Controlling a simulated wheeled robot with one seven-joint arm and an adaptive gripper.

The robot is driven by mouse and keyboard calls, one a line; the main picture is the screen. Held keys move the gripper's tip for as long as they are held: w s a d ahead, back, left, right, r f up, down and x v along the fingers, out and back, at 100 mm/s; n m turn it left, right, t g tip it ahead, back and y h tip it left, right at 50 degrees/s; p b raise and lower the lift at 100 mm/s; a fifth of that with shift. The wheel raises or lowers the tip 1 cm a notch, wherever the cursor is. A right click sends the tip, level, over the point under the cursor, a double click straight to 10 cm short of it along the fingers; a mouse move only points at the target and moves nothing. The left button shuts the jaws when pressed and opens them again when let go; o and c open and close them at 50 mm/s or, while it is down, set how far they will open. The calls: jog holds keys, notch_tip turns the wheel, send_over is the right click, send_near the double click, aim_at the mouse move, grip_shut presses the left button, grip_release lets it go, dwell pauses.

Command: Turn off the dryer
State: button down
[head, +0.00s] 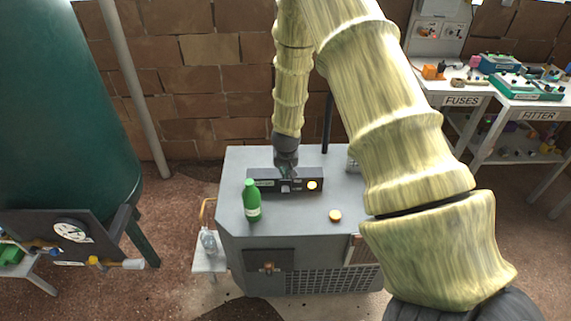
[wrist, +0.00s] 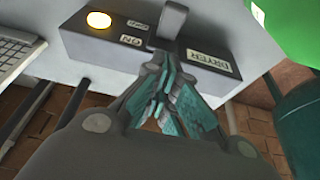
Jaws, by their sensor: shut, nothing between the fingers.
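The dryer control box (head: 298,181) is a dark box on top of a grey cabinet (head: 240,169). A round yellow lamp (head: 312,185) at its right end is lit. In the wrist view the box (wrist: 95,47) carries a DRYER label (wrist: 208,63) and small OFF and ON labels beside a grey lever (wrist: 172,20). The lamp (wrist: 99,20) glows there too. My gripper (wrist: 172,68) is shut and empty, its fingertips close to the lever. I cannot tell whether they touch it. In the head view my gripper (head: 286,163) is above and behind the box.
A green bottle (head: 252,202) stands on the cabinet in front of the box's left end. Benches marked FUSES (head: 461,100) and FITTER (head: 538,115) are at right. A large green tank (head: 65,110) is at left.

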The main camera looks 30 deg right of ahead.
jog(key=p, duration=0.1)
send_over(285, 186)
jog(key=s+a, duration=0.1)
jog(key=s, duration=0.1)
jog(key=shift+w+f, duration=0.1)
jog(key=shift+f, duration=2.15)
jog(key=shift+a+f, duration=0.1)
